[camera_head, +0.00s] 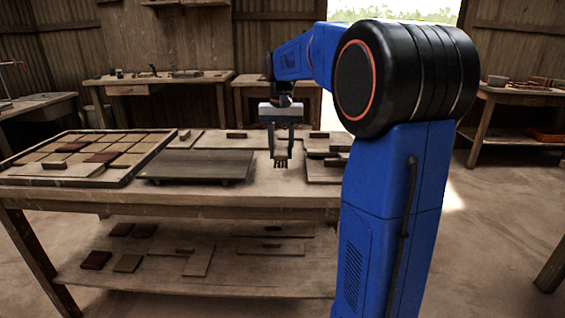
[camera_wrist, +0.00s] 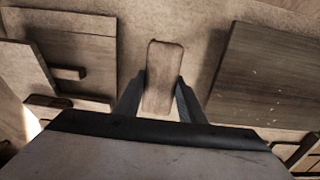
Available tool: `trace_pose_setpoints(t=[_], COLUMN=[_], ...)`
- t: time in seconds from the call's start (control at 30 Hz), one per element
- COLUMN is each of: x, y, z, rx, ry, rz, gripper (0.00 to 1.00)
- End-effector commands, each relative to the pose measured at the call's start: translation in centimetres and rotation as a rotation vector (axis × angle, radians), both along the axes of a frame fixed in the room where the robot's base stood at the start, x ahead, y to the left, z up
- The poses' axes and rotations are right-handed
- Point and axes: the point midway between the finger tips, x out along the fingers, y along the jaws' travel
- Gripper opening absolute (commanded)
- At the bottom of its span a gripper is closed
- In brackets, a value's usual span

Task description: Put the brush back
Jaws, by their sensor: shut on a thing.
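My gripper (camera_head: 282,143) is shut on the brush (camera_head: 281,152), a small wooden block with dark bristles pointing down. It hangs over the right half of the workbench top, near its front edge. In the wrist view the brush (camera_wrist: 161,78) is a pale tan rounded block between my two fingers (camera_wrist: 161,98). I cannot tell whether the bristles touch the bench top.
The workbench (camera_head: 280,187) holds a framed tray of tiles (camera_head: 14,180) at left and a dark raised board (camera_head: 195,166) left of my gripper. Boards with handles (camera_head: 325,174) lie to the right. A lower shelf (camera_head: 225,270) holds several tiles and boards.

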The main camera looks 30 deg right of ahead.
Motion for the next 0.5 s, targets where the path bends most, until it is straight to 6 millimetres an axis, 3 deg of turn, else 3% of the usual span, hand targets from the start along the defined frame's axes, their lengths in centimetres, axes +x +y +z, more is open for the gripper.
trace_pose_setpoints(t=[0.4,0.5], x=[-0.1,0.0], y=[0.0,0.0], z=[-3.9,-4.0], rx=[0.001,-0.001], ry=[0.001,-0.001], rz=[0.0,0.0], gripper=[0.11,0.11])
